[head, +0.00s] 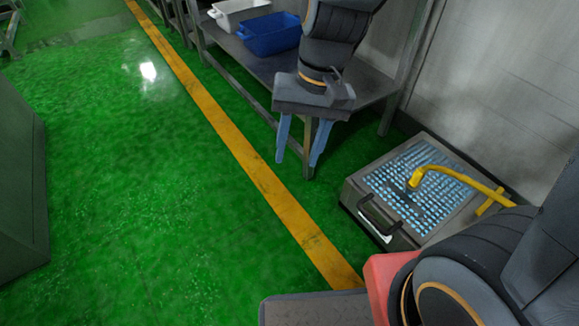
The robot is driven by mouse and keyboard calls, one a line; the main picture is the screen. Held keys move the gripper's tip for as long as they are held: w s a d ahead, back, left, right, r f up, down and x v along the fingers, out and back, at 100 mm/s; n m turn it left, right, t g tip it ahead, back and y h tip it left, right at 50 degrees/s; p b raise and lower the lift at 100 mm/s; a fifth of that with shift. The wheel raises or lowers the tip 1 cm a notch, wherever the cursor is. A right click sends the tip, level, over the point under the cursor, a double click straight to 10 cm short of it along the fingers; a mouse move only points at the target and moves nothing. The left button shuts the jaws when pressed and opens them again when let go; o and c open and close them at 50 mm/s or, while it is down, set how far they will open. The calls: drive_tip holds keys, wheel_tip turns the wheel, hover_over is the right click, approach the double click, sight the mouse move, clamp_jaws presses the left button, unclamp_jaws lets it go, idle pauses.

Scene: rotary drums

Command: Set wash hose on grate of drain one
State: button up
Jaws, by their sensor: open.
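My gripper (299,160) hangs fingers down, with its two blue fingers apart and nothing between them. It is above the floor in front of the shelf, to the left of a grey metal box. The box's top is a pale blue grate (388,188), which may be a drain. A yellow bent pipe or hose (455,174) reaches over the grate from the right, its end at the grate's middle. I cannot tell whether this is the wash hose or whether it touches the grate. No drain number is legible.
A metal shelf (255,68) along the wall holds a blue tub (270,35) and a white tub (238,13). A black handle (378,215) is on the box's front. A grey cabinet (20,180) stands left. The green floor around the yellow line (235,140) is clear.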

drive_tip(key=s+a+r+n+h, duration=0.1)
drive_tip(key=s+a+r+n, duration=0.1)
drive_tip(key=s+n, duration=0.4)
drive_tip(key=shift+s+r+t, duration=0.4)
drive_tip(key=shift+s, duration=0.2)
drive_tip(key=shift+w, duration=0.1)
idle(0.6)
drive_tip(key=d+r+m+p, duration=0.2)
drive_tip(key=d+r+p, duration=0.6)
drive_tip(key=r+p, duration=0.2)
drive_tip(key=d+r+m+h+p, duration=0.1)
drive_tip(key=d+r+m+p, duration=0.2)
drive_tip(key=d+r+p, duration=0.5)
wheel_tip(320, 180, up, 3)
drive_tip(key=p, duration=0.7)
drive_tip(key=shift+s+d+r, duration=0.2)
drive_tip(key=shift+s+d, duration=0.2)
drive_tip(key=shift+c, duration=0.5)
